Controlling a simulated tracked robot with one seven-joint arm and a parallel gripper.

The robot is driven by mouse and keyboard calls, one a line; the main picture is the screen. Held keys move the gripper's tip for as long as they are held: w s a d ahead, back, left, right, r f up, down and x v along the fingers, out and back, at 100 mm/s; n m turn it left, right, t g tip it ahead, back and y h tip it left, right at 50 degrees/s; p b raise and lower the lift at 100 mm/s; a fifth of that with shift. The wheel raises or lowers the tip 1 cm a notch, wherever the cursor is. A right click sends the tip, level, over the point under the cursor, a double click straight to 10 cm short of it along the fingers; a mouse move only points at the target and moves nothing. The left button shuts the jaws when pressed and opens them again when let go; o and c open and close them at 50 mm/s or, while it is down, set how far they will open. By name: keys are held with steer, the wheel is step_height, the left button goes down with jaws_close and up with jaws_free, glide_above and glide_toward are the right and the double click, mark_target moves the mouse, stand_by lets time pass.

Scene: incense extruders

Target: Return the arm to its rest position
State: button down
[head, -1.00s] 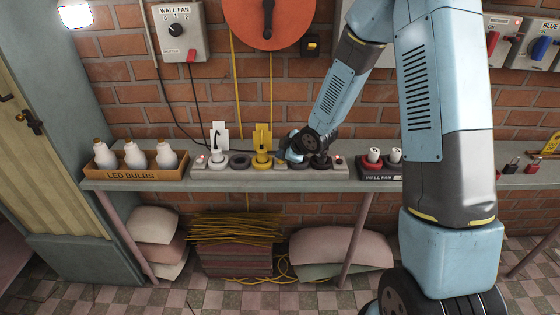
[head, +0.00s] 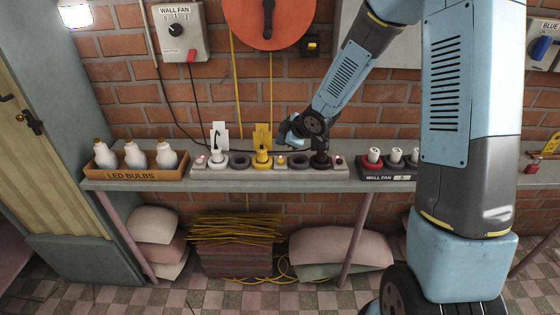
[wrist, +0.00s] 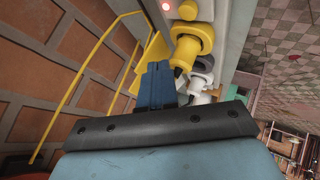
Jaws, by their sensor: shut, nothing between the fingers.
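My gripper (head: 283,134) hangs a little above and behind the grey socket strip (head: 215,172), right of the yellow tag (head: 262,134). In the wrist view its blue fingers (wrist: 156,84) are together with nothing between them. My arm reaches up and right from it, bent at the elbow. The yellow plug also shows in the wrist view (wrist: 190,42), just beyond the fingers.
The shelf (head: 200,184) carries an LED bulbs box (head: 136,175) at left and a wall fan plug box (head: 385,174) at right. The brick wall stands close behind. A wall fan switch box (head: 180,38) and a round orange panel (head: 262,20) hang on it.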

steer(key=shift+r, duration=0.15)
steer(key=s+d+r+m+h, duration=0.3)
steer(key=s+d+r+m, duration=0.15)
steer(key=d+r, duration=0.35)
steer(key=s+d+r+m+h, duration=0.35)
steer(key=s+d+r, duration=0.3)
steer(key=r, duration=0.25)
steer(key=s+d+r+m, duration=0.2)
steer(key=s+m, duration=0.1)
steer(key=s, duration=0.4)
steer(key=s+d+r+m, duration=0.2)
steer(key=s+m, duration=0.1)
steer(key=s, duration=0.4)
steer(key=s+d+r+m+g, duration=0.1)
steer(key=s+r+m, duration=0.1)
steer(key=s, duration=0.5)
steer(key=shift+s+d+r+m, duration=0.3)
steer(key=shift+d+r+m, duration=0.1)
steer(key=shift+r, duration=0.15)
